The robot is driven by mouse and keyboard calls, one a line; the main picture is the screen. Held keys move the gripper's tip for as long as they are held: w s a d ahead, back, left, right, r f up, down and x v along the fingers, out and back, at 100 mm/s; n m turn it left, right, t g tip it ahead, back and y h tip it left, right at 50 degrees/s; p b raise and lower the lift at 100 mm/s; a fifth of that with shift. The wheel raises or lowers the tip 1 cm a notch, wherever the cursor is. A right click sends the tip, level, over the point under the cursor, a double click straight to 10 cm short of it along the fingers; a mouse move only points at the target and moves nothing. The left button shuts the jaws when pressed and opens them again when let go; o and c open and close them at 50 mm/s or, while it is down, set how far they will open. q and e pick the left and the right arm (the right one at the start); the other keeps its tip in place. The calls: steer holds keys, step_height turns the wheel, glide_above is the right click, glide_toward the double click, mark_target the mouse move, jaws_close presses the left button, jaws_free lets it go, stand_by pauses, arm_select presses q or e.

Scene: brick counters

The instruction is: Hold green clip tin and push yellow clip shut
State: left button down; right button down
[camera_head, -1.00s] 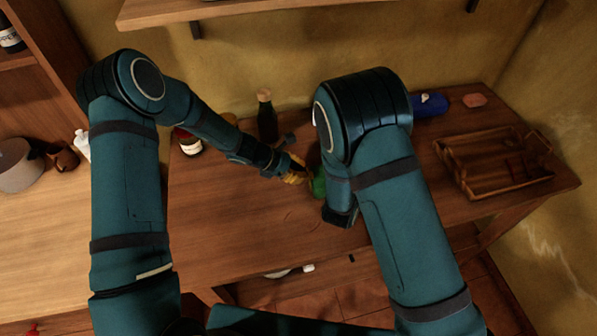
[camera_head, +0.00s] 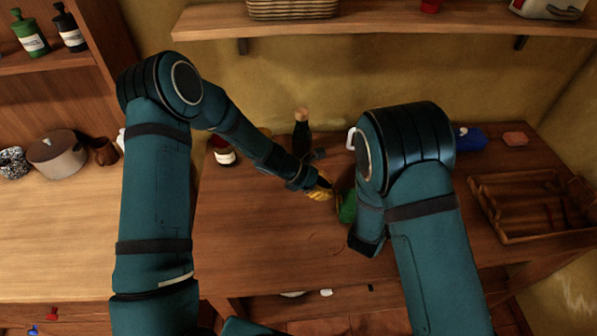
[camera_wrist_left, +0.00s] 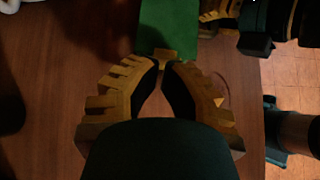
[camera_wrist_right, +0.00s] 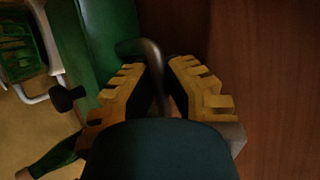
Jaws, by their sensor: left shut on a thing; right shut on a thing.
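The green clip tin (camera_head: 348,207) stands on the wooden table, partly hidden behind my right arm. In the left wrist view its green side (camera_wrist_left: 168,25) is at the top, with the small yellow clip (camera_wrist_left: 167,54) at its near edge. My left gripper (camera_head: 328,186) is at the tin's left side, its fingertips (camera_wrist_left: 165,63) closed in at the yellow clip. In the right wrist view my right gripper (camera_wrist_right: 160,68) is shut on a grey curved handle (camera_wrist_right: 153,62) beside the green tin (camera_wrist_right: 108,35). The right fingers are hidden in the head view.
A wooden tray (camera_head: 482,212), a blue object (camera_head: 470,138) and a pinkish block (camera_head: 515,139) are at the right. The table front left of the tin is clear.

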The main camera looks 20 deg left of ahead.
arm_select(q)
steer(key=v, duration=1.9)
steer(key=shift+f, duration=0.25)
steer(key=w+d+f, duration=0.1)
steer(key=d+f, duration=0.2)
steer(key=f, duration=0.2)
steer(key=w+d+f, duration=0.1)
steer(key=d+f, duration=0.2)
steer(key=f, duration=0.1)
steer(key=w+d+f, duration=0.1)
steer(key=d+f, duration=0.3)
steer(key=f, duration=0.1)
steer(key=shift+w+d+f, duration=0.1)
steer(key=shift+f, duration=0.25)
steer(key=d, duration=0.1)
steer(key=w+d, duration=0.1)
steer(key=d, duration=0.1)
steer(key=shift+d, duration=0.1)
steer(key=shift+w+d+r, duration=0.1)
steer(key=shift+w+d, duration=0.1)
steer(key=shift+d, duration=0.35)
